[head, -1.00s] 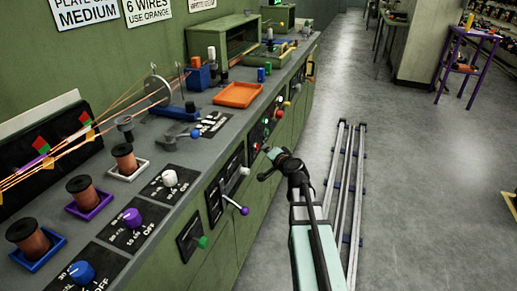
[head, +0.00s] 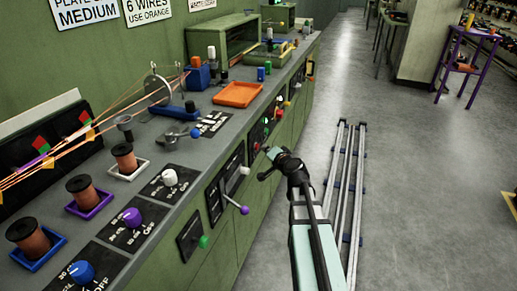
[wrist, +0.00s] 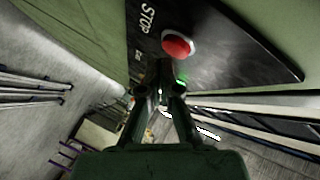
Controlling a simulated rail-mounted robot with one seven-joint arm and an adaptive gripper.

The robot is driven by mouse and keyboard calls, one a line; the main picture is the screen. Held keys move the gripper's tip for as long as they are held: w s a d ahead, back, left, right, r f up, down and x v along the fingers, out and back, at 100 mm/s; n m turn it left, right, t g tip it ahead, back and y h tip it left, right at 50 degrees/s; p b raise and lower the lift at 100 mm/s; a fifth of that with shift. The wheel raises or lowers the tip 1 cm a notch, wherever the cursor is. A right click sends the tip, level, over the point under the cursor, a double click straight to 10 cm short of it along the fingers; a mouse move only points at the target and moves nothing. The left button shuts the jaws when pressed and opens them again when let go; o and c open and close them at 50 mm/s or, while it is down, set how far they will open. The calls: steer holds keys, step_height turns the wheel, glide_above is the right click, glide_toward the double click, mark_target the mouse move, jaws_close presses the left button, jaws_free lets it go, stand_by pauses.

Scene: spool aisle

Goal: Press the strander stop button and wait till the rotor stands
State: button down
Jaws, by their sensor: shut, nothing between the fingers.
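The red stop button (wrist: 178,44) stands on a dark panel (wrist: 225,50) marked STOP in the wrist view. My gripper (wrist: 160,76) is shut and empty, its tips just below the button in the picture; I see no clear contact. In the head view, my gripper (head: 268,152) is beside the front of the green bench, and I cannot make out the stop button there for certain. The rotor, a grey disc (head: 159,90) with orange wires running to it, stands on the bench top at the left. One still frame does not tell whether it is turning.
A small green light (wrist: 182,82) shows beside my fingertips. A lever with a purple knob (head: 244,210) and a green knob (head: 203,241) stick out of the bench front.

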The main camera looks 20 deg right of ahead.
stand_by(0.4)
steer(key=shift+w+a, duration=0.3)
steer(key=shift+a, duration=0.05)
steer(key=shift+w+a, duration=0.1)
steer(key=shift+a, duration=0.05)
stand_by(0.6)
steer(key=shift+s+d+b, duration=0.4)
steer(key=shift+d+b, duration=0.1)
steer(key=shift+b, duration=0.1)
steer(key=s+d+b, duration=0.3)
steer(key=s+d, duration=0.1)
steer(key=shift+d, duration=0.2)
stand_by(0.5)
